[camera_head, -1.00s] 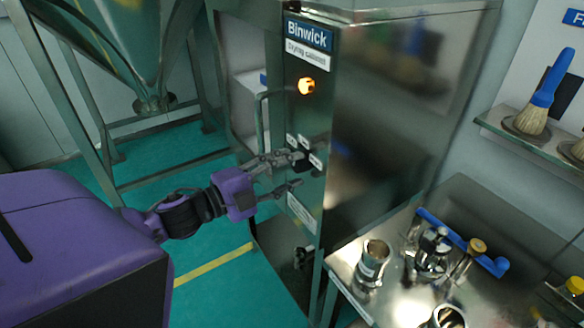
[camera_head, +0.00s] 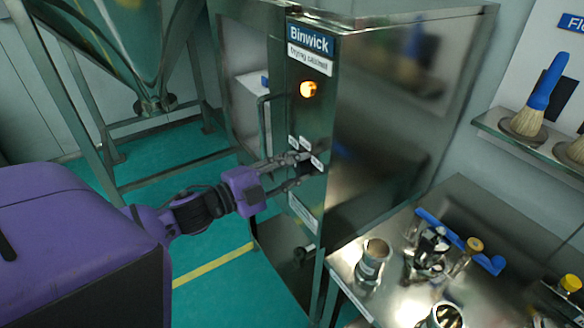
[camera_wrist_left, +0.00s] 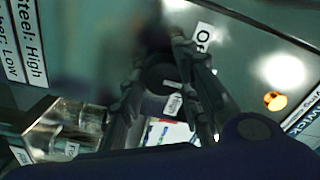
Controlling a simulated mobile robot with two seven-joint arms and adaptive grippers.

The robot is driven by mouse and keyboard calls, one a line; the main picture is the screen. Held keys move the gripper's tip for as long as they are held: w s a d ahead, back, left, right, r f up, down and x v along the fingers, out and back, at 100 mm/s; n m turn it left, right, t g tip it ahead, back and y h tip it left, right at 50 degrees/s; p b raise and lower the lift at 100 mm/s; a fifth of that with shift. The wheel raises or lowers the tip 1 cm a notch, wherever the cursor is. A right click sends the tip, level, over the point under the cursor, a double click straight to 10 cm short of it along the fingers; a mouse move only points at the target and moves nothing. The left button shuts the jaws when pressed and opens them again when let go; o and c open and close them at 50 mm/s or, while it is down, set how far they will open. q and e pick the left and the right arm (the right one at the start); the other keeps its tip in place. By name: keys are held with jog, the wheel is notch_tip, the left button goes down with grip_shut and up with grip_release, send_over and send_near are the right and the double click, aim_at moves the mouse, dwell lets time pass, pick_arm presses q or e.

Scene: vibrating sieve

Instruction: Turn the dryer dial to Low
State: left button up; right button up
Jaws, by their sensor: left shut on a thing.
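The dryer dial (camera_head: 304,167) is a dark knob on the front of the drying cabinet (camera_head: 306,120), below a lit amber lamp. Small white labels surround it. My left gripper (camera_head: 300,168) is shut on the dial, one finger on each side, and partly hides it. In the left wrist view the dark dial (camera_wrist_left: 160,72) shows between the fingers (camera_wrist_left: 163,92). A label beginning with "O" (camera_wrist_left: 204,38) is beside it, and another label (camera_wrist_left: 172,104) is near the fingers. Which label the dial points to cannot be told. My right gripper is out of view.
The amber lamp (camera_head: 308,89) glows above the dial. A vertical door handle (camera_head: 262,125) is just left of my gripper. A metal bench (camera_head: 400,300) with metal vessels stands at the lower right. Brushes (camera_head: 541,100) are on a wall shelf.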

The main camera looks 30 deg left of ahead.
pick_arm(q)
jog(key=shift+s+d+f, duration=0.1)
jog(key=shift+f, duration=0.25)
jog(key=o, duration=0.9)
jog(key=shift+o, duration=0.6)
jog(key=shift+d, duration=0.1)
jog(key=shift+r, duration=0.1)
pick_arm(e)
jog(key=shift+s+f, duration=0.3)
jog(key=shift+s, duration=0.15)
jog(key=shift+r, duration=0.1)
pick_arm(q)
jog(key=v, duration=1.2)
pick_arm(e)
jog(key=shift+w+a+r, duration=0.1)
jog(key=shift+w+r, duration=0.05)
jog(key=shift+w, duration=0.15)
